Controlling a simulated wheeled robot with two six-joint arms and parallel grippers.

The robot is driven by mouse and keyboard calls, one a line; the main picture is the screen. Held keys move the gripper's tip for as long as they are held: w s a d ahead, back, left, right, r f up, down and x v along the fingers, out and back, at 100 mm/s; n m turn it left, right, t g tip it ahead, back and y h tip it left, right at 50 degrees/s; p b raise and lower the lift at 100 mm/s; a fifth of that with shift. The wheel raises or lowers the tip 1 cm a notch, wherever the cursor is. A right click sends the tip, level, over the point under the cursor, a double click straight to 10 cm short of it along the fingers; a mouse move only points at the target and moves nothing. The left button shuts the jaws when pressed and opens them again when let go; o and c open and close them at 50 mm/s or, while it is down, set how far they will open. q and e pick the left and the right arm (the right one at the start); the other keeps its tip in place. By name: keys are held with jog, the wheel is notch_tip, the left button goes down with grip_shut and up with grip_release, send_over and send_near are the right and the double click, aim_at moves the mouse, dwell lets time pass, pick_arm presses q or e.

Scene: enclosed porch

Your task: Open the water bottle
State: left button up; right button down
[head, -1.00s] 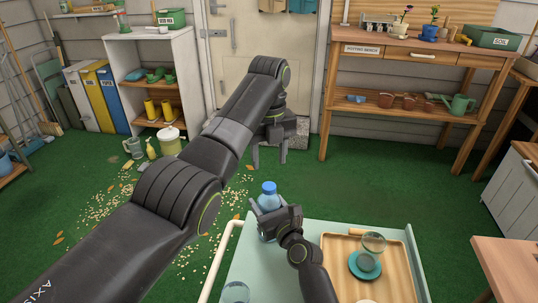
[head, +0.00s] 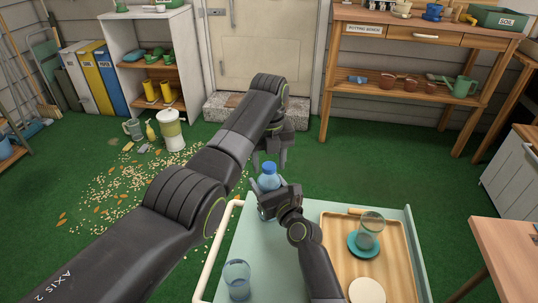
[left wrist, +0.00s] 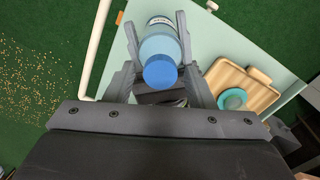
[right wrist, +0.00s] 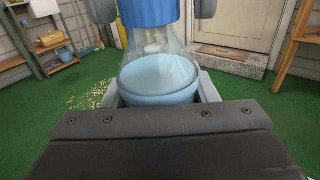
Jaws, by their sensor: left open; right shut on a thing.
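The water bottle (head: 269,183), clear blue with a blue cap (head: 270,168), stands upright above the far left part of the green tabletop. My right gripper (head: 270,203) is shut on its body; the right wrist view shows the bottle's shoulder (right wrist: 158,75) close up. My left gripper (head: 270,160) is open and points down from above, with a finger on either side of the cap. In the left wrist view the cap (left wrist: 160,72) lies between the open fingers, with gaps beside it. Whether the bottle's base touches the tabletop is hidden.
The green trolley top (head: 285,250) holds a drinking glass (head: 237,280) and a wooden tray (head: 395,270) with a glass on a teal coaster (head: 362,246). A white rail (head: 215,250) runs along the left edge. Spilled seeds (head: 120,190) lie on the floor.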

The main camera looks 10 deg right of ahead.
pick_arm(q)
jog(key=c, duration=1)
